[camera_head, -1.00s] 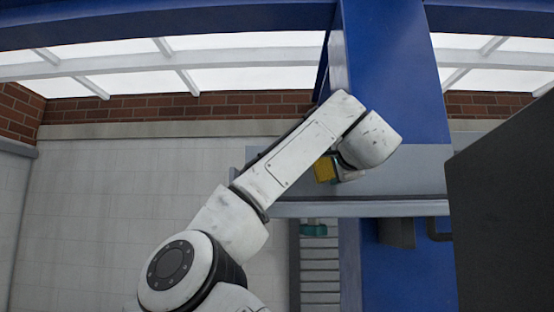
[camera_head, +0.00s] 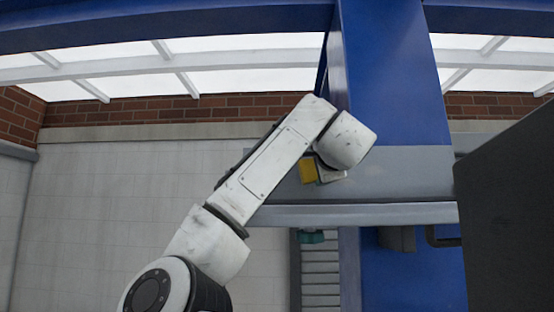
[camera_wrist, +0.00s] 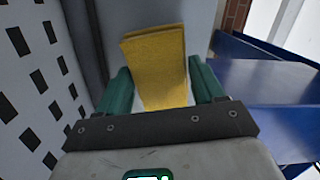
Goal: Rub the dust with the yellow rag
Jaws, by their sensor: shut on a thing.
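The yellow rag (camera_wrist: 157,70) is a folded, flat-looking piece standing between the two green fingers of my gripper (camera_wrist: 158,88) in the wrist view. My gripper is shut on it. In the head view the rag (camera_head: 308,171) shows as a small yellow patch beside my wrist, in front of the grey horizontal beam. My wrist hides most of the gripper there. I cannot tell whether the rag touches the beam. No dust can be made out in either view.
A grey beam (camera_head: 400,172) runs across a blue column (camera_head: 393,80). A dark panel (camera_head: 510,200) stands close at the right. A green-blue piece (camera_head: 311,237) sits below the beam. A white tiled wall (camera_head: 110,210) is at the left. A perforated plate (camera_wrist: 38,85) shows in the wrist view.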

